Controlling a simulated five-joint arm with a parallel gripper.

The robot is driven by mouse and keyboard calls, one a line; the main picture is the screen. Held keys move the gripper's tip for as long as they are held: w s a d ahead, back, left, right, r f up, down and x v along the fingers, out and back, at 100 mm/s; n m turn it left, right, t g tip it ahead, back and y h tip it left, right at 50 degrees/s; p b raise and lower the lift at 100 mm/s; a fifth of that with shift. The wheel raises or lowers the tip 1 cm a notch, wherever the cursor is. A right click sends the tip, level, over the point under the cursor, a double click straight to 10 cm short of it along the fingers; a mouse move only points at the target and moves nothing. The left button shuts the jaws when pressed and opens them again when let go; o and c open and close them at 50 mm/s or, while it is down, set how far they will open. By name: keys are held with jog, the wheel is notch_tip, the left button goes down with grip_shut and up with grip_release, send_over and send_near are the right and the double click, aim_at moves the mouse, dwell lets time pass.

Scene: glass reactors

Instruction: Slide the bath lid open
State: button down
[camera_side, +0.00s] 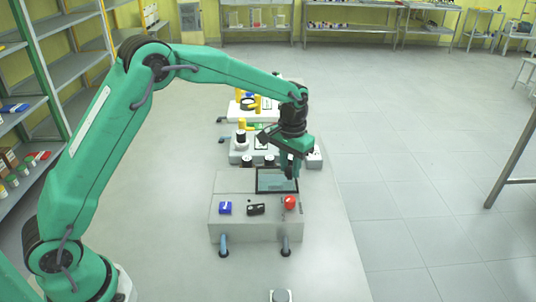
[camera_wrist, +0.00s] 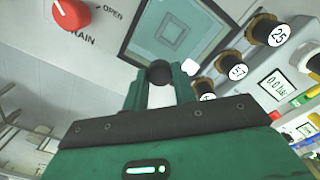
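The bath lid is a dark-framed glass pane (camera_side: 277,181) on the back right of the grey bath box (camera_side: 232,232) in the side view. It shows close up in the wrist view (camera_wrist: 175,33), with a square mark under the glass. My gripper (camera_side: 289,170) points down over the lid's right part. In the wrist view my gripper's two green fingers (camera_wrist: 160,78) stand apart, with a round black knob (camera_wrist: 160,72) between their tips. I cannot tell whether the fingers press on the knob. A small white piece (camera_wrist: 190,67) shows beside the right finger.
The bench left of the bath is clear.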

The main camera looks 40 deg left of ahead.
jog(key=shift+s+a+r, duration=0.1)
jog(key=shift+s+a, duration=3.55)
jog(key=shift+a, duration=0.1)
jog(key=c, duration=1.1)
grip_release()
notch_tip(320, 180, up, 8)
jog(key=shift+f, duration=0.1)
jog(key=shift+s, duration=0.1)
